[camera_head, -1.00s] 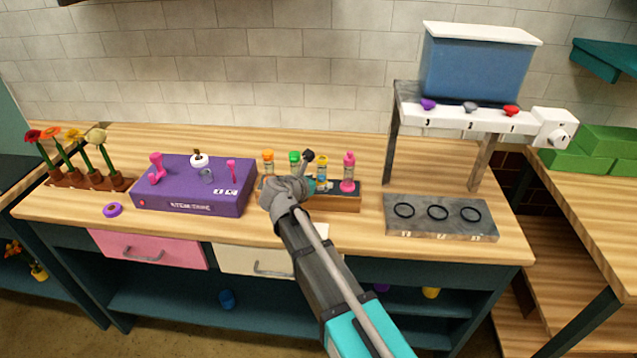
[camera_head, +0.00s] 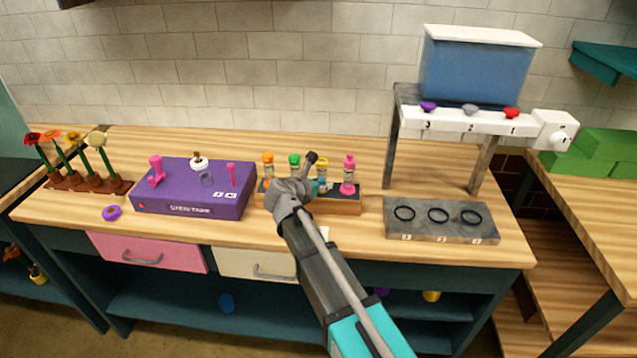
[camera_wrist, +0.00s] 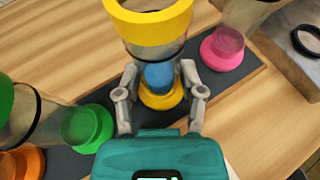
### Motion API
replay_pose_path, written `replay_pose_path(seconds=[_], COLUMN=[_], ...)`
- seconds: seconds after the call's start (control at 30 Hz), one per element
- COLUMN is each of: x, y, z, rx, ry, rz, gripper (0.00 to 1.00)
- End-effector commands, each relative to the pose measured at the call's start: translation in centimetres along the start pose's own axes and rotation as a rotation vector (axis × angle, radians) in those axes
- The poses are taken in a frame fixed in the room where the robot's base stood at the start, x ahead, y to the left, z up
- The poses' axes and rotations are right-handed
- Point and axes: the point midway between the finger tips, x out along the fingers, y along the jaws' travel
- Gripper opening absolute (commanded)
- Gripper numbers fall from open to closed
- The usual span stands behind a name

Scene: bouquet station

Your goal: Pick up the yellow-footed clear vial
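The yellow-footed clear vial (camera_wrist: 160,76) stands upright in the wrist view, with a wide yellow rim at its top, a yellow foot and something blue inside low down. In the head view the yellow vial (camera_head: 322,172) stands in the rack, partly hidden by my arm. My gripper (camera_wrist: 159,68) is open, with one finger on each side of the vial's lower part. Small gaps seem to show beside the foot, and I see no clear grip. In the head view my gripper's fingers are mostly hidden behind my wrist.
The wooden rack (camera_head: 335,206) also holds orange (camera_head: 268,168), green (camera_head: 294,164) and pink (camera_head: 348,175) vials close beside. A purple machine (camera_head: 193,190) stands left. A grey plate with dark rings (camera_head: 440,222) lies right, under the dispenser stand.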

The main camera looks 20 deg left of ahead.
Motion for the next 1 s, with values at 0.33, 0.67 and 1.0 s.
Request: replay_pose_path(seconds=[0.33, 0.67, 1.0], x=[0.0, -0.1, -0.7], y=[-0.1, -0.2, -0.1], z=[-0.1, -0.1, 1.4], rx=[0.001, 0.002, 0.001], ry=[0.003, 0.006, 0.003], rz=[-0.003, -0.005, -0.003], gripper=[0.0, 0.0, 0.0])
